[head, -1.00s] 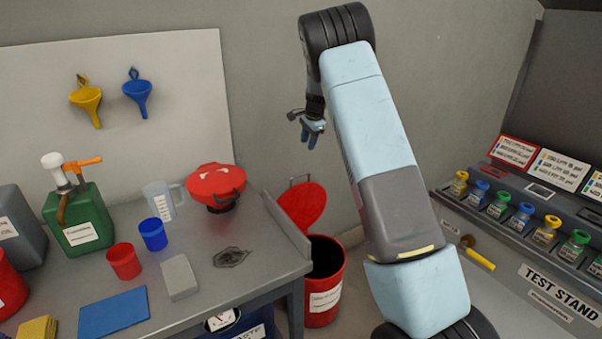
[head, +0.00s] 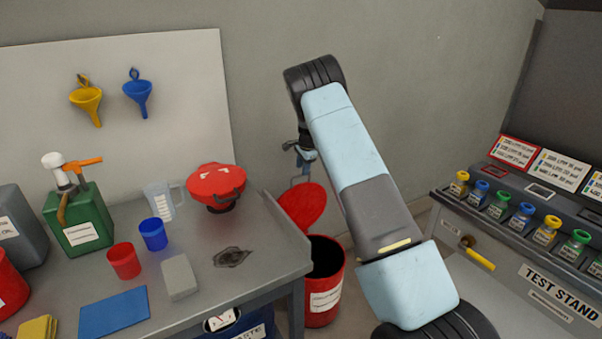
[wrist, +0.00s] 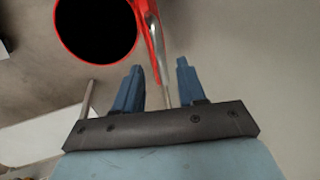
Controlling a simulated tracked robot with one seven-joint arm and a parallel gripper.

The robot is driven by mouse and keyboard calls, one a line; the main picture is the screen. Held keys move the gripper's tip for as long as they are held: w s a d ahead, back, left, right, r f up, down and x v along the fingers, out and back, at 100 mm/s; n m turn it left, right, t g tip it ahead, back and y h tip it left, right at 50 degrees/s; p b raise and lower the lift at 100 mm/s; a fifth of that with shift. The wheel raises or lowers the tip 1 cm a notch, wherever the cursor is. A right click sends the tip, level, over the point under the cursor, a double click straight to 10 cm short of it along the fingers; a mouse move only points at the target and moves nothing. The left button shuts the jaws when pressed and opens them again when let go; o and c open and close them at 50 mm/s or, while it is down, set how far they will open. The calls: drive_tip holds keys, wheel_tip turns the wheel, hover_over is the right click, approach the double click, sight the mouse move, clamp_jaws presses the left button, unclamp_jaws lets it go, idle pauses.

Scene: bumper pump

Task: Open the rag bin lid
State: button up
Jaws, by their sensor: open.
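The rag bin (head: 323,302) is a red bin with a white label, standing on the floor just right of the bench. Its round red lid (head: 306,208) stands raised behind the dark, uncovered mouth. In the wrist view the bin's black mouth has a red rim (wrist: 137,45), and the lid (wrist: 143,20) shows nearly edge-on beside it. My gripper (head: 302,168) is at the top of the raised lid. Its two blue fingers are apart (wrist: 158,80), and a thin grey metallic part by the lid shows between them. I cannot tell whether they touch it.
The grey bench (head: 255,283) with a raised right edge stands left of the bin. The test stand (head: 520,250) is at the right. A grey wall rises behind.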

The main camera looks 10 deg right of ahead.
drive_tip(key=shift+x, duration=1.55)
drive_tip(key=shift+c, duration=0.4)
clamp_jaws()
